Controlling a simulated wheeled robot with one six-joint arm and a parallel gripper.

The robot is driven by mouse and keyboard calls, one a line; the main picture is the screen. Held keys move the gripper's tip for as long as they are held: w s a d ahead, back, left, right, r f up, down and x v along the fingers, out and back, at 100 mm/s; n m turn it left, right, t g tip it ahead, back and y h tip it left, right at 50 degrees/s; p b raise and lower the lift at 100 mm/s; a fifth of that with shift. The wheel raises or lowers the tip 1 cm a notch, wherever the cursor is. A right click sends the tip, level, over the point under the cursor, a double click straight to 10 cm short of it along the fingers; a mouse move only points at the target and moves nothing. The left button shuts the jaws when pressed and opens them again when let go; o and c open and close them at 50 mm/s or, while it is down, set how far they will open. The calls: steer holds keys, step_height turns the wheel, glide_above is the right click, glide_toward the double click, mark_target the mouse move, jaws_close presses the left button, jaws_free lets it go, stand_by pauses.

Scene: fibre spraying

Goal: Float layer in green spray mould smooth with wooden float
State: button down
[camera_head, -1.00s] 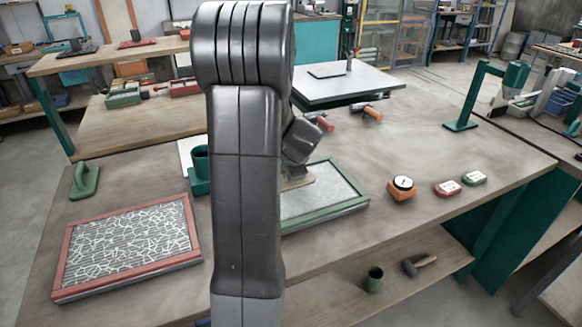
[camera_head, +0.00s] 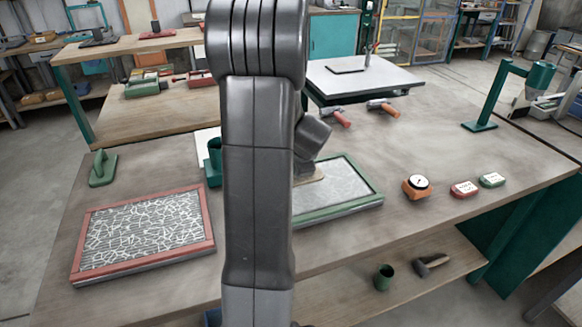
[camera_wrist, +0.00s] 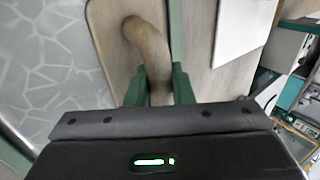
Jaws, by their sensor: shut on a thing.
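The green spray mould (camera_head: 345,211) lies on the workbench right of my arm, which hides its left part. A pale grey layer (camera_head: 345,180) with light fibres fills it and also shows in the wrist view (camera_wrist: 45,60). The wooden float (camera_head: 312,179) is over the mould's far left area. In the wrist view its tan board (camera_wrist: 108,45) lies over the layer's edge; I cannot tell whether it touches. My gripper (camera_wrist: 158,82) is shut on the float's curved brown handle (camera_wrist: 150,45). In the head view my arm mostly hides the gripper.
A red-framed mould (camera_head: 205,205) with a fibre pattern lies left on the bench (camera_head: 450,135). The bench's right middle is clear.

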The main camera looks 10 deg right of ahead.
steer(key=shift+w+d+b, duration=0.2)
steer(key=shift+d+b, duration=0.05)
steer(key=shift+d, duration=1.4)
steer(key=shift+w+d+b, duration=0.25)
steer(key=shift+d+b, duration=0.05)
steer(key=shift+d, duration=1.35)
steer(key=shift+w+d+b, duration=0.2)
steer(key=shift+d+b, duration=0.05)
steer(key=shift+d, duration=1.4)
step_height(320, 180, up, 7)
steer(key=p, duration=0.5)
